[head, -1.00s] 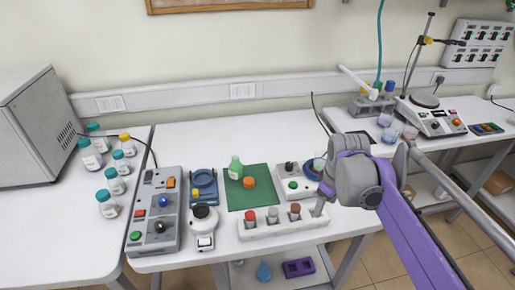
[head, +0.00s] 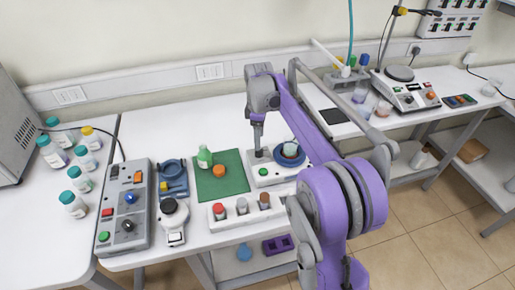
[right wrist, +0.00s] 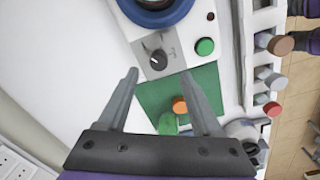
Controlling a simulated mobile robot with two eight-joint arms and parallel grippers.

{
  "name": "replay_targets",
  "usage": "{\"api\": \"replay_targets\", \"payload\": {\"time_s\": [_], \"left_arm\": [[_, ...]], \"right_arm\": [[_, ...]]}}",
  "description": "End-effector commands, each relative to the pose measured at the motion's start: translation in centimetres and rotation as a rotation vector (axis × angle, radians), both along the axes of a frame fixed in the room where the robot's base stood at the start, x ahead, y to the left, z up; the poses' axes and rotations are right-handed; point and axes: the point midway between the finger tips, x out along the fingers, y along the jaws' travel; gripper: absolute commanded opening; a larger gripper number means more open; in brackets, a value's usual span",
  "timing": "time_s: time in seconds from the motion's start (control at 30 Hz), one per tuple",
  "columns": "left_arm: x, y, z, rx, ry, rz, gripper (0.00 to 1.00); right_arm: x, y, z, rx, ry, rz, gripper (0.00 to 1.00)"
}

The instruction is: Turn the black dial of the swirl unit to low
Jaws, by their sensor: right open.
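The swirl unit (head: 270,177) is a white box on the middle bench, with a green button (head: 263,172) and a round blue platform (head: 290,159) bearing a small cup (head: 291,148). Its black dial (right wrist: 158,58) shows in the right wrist view on a grey panel, beside the green button (right wrist: 204,46). I cannot read its setting. My right gripper (head: 258,152) is above the dial, pointing down, and hides it in the head view. In the right wrist view the gripper (right wrist: 160,74) is open and empty, its fingers apart with the dial just beyond the tips.
A green mat (head: 222,186) with a green bottle (head: 205,157) and orange cap (head: 218,171) lies left of the unit. A white rack (head: 250,216) with several capped vials stands in front. A grey control box (head: 125,208) is further left.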

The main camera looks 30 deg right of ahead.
Motion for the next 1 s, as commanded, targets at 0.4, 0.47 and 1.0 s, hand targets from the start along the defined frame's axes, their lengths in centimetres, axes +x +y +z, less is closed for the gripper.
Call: {"api": "replay_targets", "payload": {"time_s": [0.4,0.47,1.0], "left_arm": [[-0.1,0.0,-0.3,0.000,0.003,0.000,0.98],[-0.1,0.0,-0.3,0.000,0.003,0.000,0.98],[-0.1,0.0,-0.3,0.000,0.003,0.000,0.98]], "right_arm": [[0.2,-0.1,-5.7,-0.001,-0.001,-0.001,0.67],[0.1,-0.1,-5.8,0.000,-0.001,-0.001,0.67],[0.1,-0.1,-5.9,0.000,-0.001,-0.001,0.16]]}}
